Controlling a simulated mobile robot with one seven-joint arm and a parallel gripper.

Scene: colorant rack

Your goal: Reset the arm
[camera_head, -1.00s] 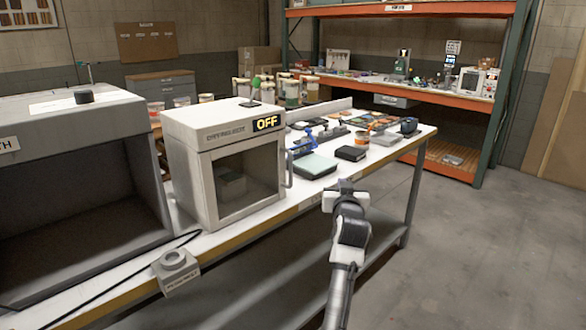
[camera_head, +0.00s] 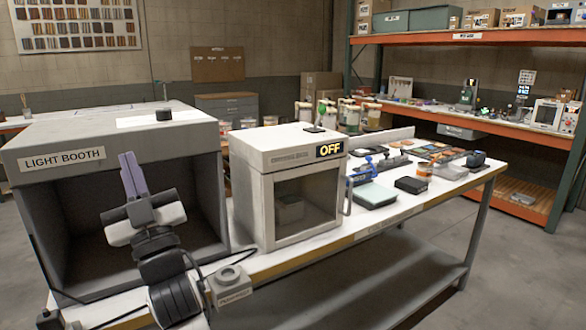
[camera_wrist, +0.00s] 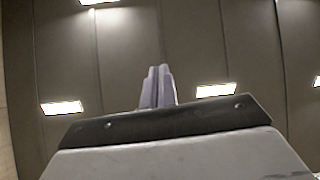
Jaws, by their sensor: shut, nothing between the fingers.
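My gripper (camera_head: 128,160) is raised in front of the opening of the light booth at the left of the head view, pointing upward. Its two fingers are together and hold nothing. In the wrist view the closed fingers (camera_wrist: 158,86) stand side by side against the ceiling and its lamps. My forearm covers part of the booth's opening and the bench's front edge.
The light booth (camera_head: 190,130) and a white cabinet marked OFF (camera_head: 262,205) stand on the long bench (camera_head: 400,205). A small grey button box (camera_head: 230,284) sits at the bench's front edge. Orange shelving (camera_head: 480,122) stands at the back right. The floor at right is clear.

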